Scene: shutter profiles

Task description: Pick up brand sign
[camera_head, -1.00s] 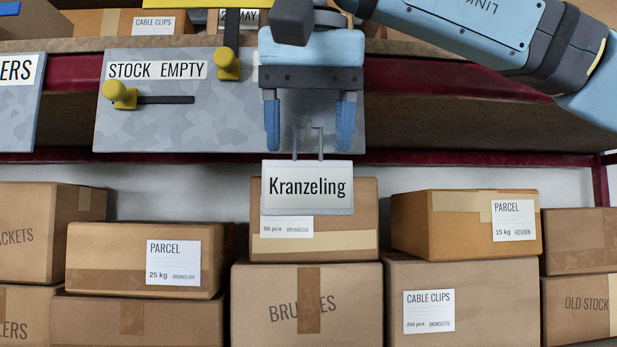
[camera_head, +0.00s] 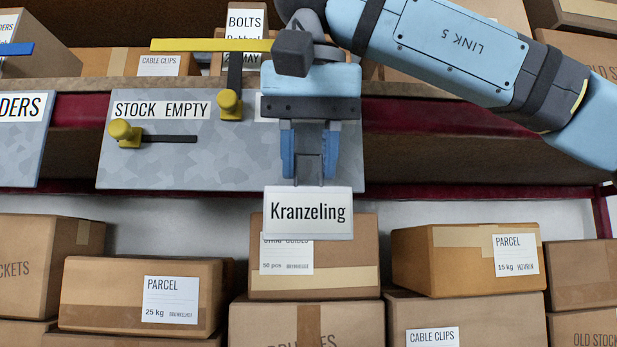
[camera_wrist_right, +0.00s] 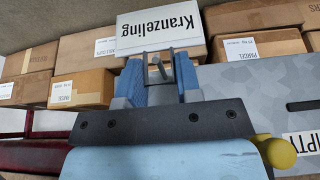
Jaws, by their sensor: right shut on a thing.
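The brand sign (camera_head: 308,213), a white plate reading "Kranzeling" with a grey bracket on top, hangs from my right gripper (camera_head: 309,168) in the head view. The right gripper points down in front of the grey panel, and its blue fingers are shut on the sign's bracket. In the right wrist view the sign (camera_wrist_right: 161,32) stands out beyond the fingertips of the right gripper (camera_wrist_right: 160,75), with the bracket between them. Boxes lie behind the sign. My left gripper is not in view.
The grey panel (camera_head: 230,165) reads "STOCK EMPTY" and carries yellow knobs (camera_head: 125,133) on slots. A yellow bar (camera_head: 210,45) is at the upper left. Cardboard boxes (camera_head: 140,295) fill the shelf below, and more stand above. A dark red shelf edge (camera_head: 450,190) runs across.

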